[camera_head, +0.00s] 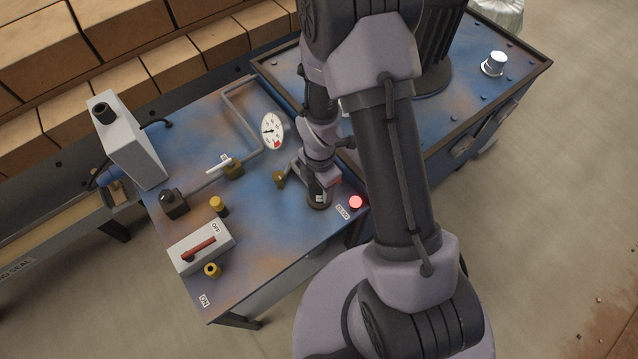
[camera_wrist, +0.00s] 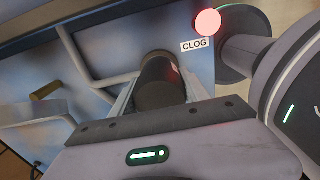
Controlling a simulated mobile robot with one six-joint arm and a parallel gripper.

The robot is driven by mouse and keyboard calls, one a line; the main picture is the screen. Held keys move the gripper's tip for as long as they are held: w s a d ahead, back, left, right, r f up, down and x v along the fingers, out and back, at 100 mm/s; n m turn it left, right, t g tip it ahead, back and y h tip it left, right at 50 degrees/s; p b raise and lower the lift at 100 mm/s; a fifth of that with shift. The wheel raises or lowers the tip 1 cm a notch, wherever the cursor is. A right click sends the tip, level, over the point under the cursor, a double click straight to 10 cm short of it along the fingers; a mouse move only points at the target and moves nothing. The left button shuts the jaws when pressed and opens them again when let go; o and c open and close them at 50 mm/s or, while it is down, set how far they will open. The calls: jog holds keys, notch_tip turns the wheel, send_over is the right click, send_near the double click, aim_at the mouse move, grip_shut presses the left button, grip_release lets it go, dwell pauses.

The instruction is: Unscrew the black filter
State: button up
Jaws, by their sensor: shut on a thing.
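The black filter (camera_wrist: 160,82) is a dark cylinder between the two fingers of my gripper (camera_wrist: 161,92) in the wrist view. The fingers are shut on it from both sides. In the head view my gripper (camera_head: 319,186) points down at the blue bench top, near its right edge. The dark filter (camera_head: 319,202) shows below it there, partly hidden. I cannot tell whether the filter is still threaded on its mount.
A lit red lamp (camera_head: 356,202) and a CLOG label (camera_head: 342,212) are just right of the filter. A pressure gauge (camera_head: 272,131), a pipe with a white-handled valve (camera_head: 220,163) and a red-handled switch box (camera_head: 201,247) stand to the left. A larger blue machine (camera_head: 490,90) is behind.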

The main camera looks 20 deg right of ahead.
jog(key=shift+n+p, duration=0.45)
jog(key=shift+n, duration=1.05)
jog(key=shift+r+n+p, duration=0.1)
jog(key=shift+n+p, duration=0.3)
jog(key=shift+n, duration=1)
jog(key=shift+n+p, duration=0.55)
jog(key=shift+n, duration=0.85)
